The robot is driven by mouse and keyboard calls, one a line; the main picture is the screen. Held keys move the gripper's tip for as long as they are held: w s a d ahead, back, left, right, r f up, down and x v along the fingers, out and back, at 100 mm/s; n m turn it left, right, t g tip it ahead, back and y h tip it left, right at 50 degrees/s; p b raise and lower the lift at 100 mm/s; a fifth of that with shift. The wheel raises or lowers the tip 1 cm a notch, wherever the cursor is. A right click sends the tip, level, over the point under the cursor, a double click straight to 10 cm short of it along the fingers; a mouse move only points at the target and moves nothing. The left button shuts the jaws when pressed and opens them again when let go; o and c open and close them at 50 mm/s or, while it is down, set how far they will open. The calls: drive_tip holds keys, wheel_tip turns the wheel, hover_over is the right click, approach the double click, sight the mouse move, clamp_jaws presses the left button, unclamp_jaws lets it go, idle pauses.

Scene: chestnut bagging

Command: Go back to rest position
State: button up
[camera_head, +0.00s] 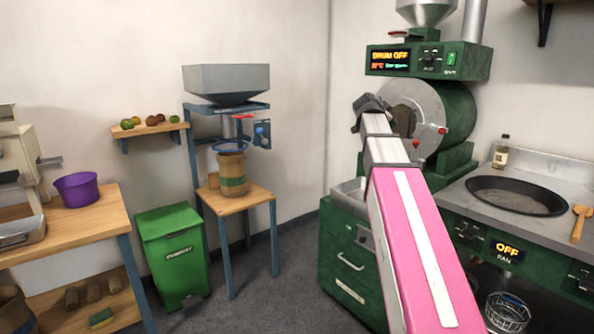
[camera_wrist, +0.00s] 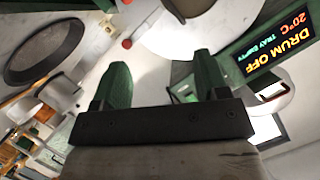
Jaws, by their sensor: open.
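My gripper (camera_head: 370,104) is raised at the end of my pink and white arm, in front of the green roasting machine (camera_head: 458,112). In the wrist view my gripper (camera_wrist: 165,80) shows two green-tipped fingers spread apart with nothing between them. The machine's round drum front (camera_head: 408,100) is partly hidden behind my gripper and arm. Its display (camera_head: 390,56) reads "DRUM OFF", and the display also shows in the wrist view (camera_wrist: 278,42), with "20°C" and "TRAY EMPTY".
A counter with a dark pan (camera_head: 517,195) stands at right, its panel reading "OFF". A stand with a grey hopper (camera_head: 227,78) holds a sack (camera_head: 232,172) below. A green bin (camera_head: 173,255) and a table with a purple bowl (camera_head: 76,190) are at left. Grey floor is free between.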

drive_tip(key=s+a+f+n+g+y, duration=0.2)
drive_tip(key=s+f+n, duration=0.1)
drive_tip(key=f, duration=0.8)
drive_tip(key=s+a+f+n+g+y, duration=0.1)
drive_tip(key=s+a+f+n, duration=0.15)
drive_tip(key=f, duration=0.85)
drive_tip(key=s+a+f+n+g+y, duration=0.2)
drive_tip(key=s+f+n, duration=0.15)
drive_tip(key=f, duration=0.75)
drive_tip(key=s+a+f+n+g+y, duration=0.2)
drive_tip(key=s+a+f+n, duration=0.1)
drive_tip(key=s+f, duration=0.6)
drive_tip(key=s+a+f+n+g+y, duration=0.2)
drive_tip(key=s+a+f+n+g, duration=0.1)
drive_tip(key=s+f, duration=0.7)
wheel_tip(320, 180, down, 3)
drive_tip(key=shift+a+r+g, duration=0.1)
drive_tip(key=shift+a+g, duration=0.2)
drive_tip(key=shift+a, duration=0.3)
